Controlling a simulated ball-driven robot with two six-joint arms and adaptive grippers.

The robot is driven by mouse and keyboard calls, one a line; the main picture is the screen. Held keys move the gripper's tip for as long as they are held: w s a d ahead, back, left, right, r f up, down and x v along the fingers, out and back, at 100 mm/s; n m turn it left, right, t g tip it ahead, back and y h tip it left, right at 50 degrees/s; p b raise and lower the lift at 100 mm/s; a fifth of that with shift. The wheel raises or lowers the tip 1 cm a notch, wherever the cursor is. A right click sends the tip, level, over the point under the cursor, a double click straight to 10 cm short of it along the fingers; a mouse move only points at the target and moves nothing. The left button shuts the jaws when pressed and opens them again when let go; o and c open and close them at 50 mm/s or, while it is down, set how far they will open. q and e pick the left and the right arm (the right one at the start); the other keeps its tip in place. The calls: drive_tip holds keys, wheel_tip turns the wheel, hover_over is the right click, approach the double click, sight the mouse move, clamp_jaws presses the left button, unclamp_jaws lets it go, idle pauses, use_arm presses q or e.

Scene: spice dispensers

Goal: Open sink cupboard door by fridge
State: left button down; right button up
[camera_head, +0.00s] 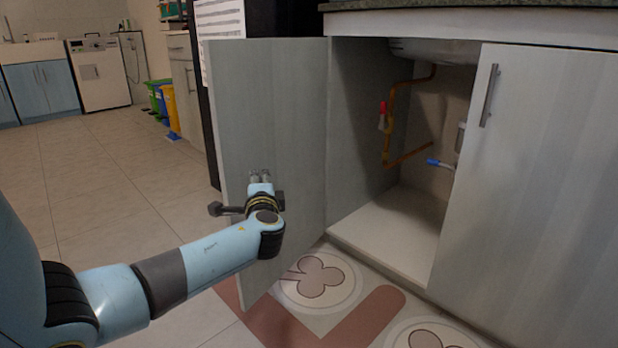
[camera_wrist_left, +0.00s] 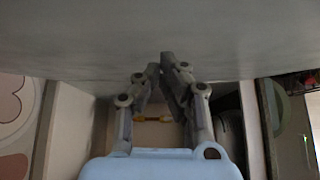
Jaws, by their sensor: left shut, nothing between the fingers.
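The sink cupboard door by the fridge (camera_head: 275,105) is a pale grey panel. It stands swung wide open at the left of the cupboard, its inner face towards me. My left gripper (camera_head: 260,176) is in front of the lower part of that face, shut and empty. In the left wrist view the two fingertips (camera_wrist_left: 161,66) are together, close to the door panel (camera_wrist_left: 130,32); I cannot tell whether they touch it. The door's handle is hidden on its far side. My right gripper is not in view.
The open cupboard floor (camera_head: 385,228) is bare, with orange pipes (camera_head: 388,115) above it. The right cupboard door (camera_head: 535,170) is closed, with a vertical handle (camera_head: 489,95). A patterned mat (camera_head: 390,308) lies in front. Tiled floor (camera_head: 110,190) is free at the left.

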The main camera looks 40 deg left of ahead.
use_arm(q)
drive_tip(key=shift+a, duration=0.1)
drive_tip(key=shift+s+a, duration=0.1)
drive_tip(key=shift+a, duration=0.9)
drive_tip(key=shift+d, duration=0.1)
drive_tip(key=w+d+v, duration=0.1)
drive_tip(key=v, duration=0.8)
drive_tip(key=shift+d+p, duration=0.3)
